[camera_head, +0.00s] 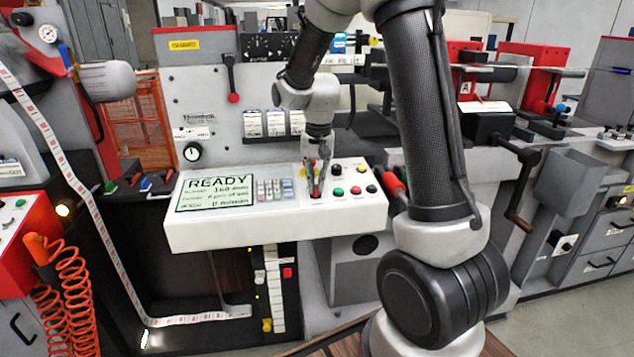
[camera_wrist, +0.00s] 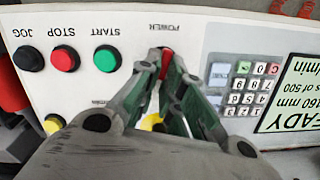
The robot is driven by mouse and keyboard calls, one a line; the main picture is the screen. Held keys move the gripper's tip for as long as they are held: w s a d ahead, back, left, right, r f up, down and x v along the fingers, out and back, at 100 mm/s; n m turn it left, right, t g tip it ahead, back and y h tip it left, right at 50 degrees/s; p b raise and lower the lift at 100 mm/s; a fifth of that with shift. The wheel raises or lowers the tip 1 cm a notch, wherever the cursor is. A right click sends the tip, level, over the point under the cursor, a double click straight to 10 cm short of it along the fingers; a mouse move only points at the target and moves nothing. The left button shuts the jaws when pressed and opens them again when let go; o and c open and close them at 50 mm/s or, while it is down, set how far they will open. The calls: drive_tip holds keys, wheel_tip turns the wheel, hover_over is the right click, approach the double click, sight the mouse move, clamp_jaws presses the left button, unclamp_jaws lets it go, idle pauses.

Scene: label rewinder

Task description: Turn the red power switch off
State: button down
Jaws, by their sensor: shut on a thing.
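The red power switch (camera_wrist: 166,62) shows in the wrist view under the upside-down word POWER, between the green START button and the keypad. My gripper (camera_wrist: 165,72) is shut on it, with one fingertip at each side, and hides its lower part. In the head view my gripper (camera_head: 316,188) points down onto the white control panel (camera_head: 225,235), and a bit of red shows at its tips. The panel's screen (camera_head: 215,193) reads READY. I cannot tell the switch's exact position behind the fingers.
Green START (camera_wrist: 107,58), red STOP (camera_wrist: 65,58) and black JOG (camera_wrist: 28,58) buttons sit close beside the switch. The keypad (camera_wrist: 250,85) is on its other side. A yellow button (camera_wrist: 53,124) is near the fingers. A red-ended lever (camera_head: 232,80) stands behind the panel.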

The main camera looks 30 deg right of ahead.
drive_tip(key=n, duration=0.4)
drive_tip(key=shift+w+a, duration=0.15)
drive_tip(key=shift+a, duration=0.15)
drive_tip(key=shift+a+n+h, duration=0.2)
drive_tip(key=shift+n+h, duration=0.2)
drive_tip(key=shift+n, duration=1.6)
drive_tip(key=c, duration=1.6)
unclamp_jaws()
drive_tip(key=shift+o, duration=0.2)
wheel_tip(320, 180, up, 12)
drive_tip(key=shift+a, duration=0.4)
